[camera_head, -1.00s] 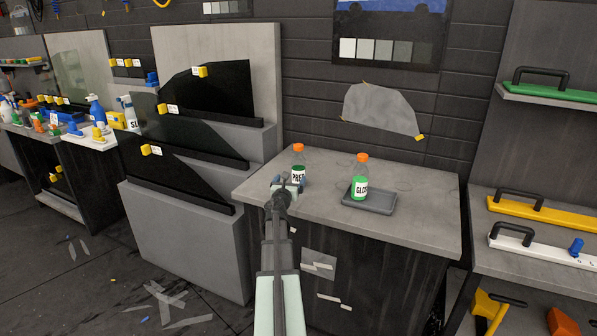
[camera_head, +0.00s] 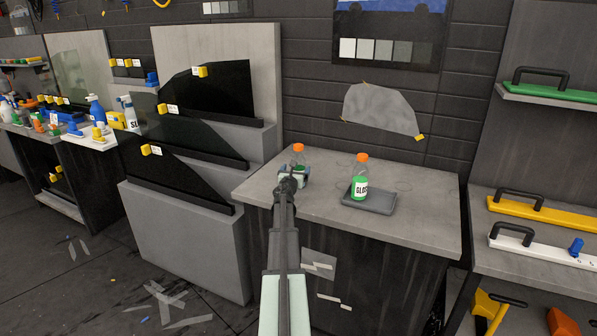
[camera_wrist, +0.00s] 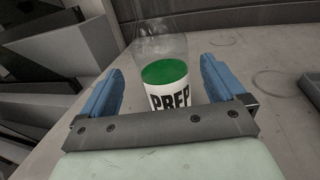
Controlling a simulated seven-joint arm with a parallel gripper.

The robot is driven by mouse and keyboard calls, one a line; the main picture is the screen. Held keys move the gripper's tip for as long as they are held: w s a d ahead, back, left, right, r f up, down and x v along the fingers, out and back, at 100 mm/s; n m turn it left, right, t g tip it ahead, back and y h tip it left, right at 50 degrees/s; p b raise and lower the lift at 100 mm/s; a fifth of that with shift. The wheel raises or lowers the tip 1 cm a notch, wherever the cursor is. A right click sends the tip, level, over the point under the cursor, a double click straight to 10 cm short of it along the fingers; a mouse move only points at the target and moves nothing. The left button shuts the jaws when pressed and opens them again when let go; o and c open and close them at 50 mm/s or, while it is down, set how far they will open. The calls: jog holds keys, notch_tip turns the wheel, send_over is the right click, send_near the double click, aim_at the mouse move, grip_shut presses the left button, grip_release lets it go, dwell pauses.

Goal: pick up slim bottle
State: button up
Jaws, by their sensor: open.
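A slim clear bottle (camera_head: 298,154) with an orange cap stands upright on the grey counter. In the wrist view the bottle (camera_wrist: 165,72) shows green liquid and a white label reading "PREP"; its cap is out of that picture. My gripper (camera_head: 297,174) is in front of the bottle and hides its lower part in the head view. In the wrist view my gripper (camera_wrist: 162,88) is open, with one blue finger on each side of the bottle. Gaps show between the bottle and both fingers. A second bottle (camera_head: 360,178), labelled "GLOSS", stands in a grey tray.
The grey tray (camera_head: 380,204) lies to the right on the counter (camera_head: 420,190). Dark tinted panes (camera_head: 215,92) on a stepped stand are to the left. The counter's front right area is clear.

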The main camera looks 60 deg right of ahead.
jog(key=x, duration=0.4)
jog(key=shift+s+d+f, duration=0.15)
jog(key=shift+d+f, duration=0.05)
jog(key=shift+d, duration=0.05)
jog(key=c, duration=1.2)
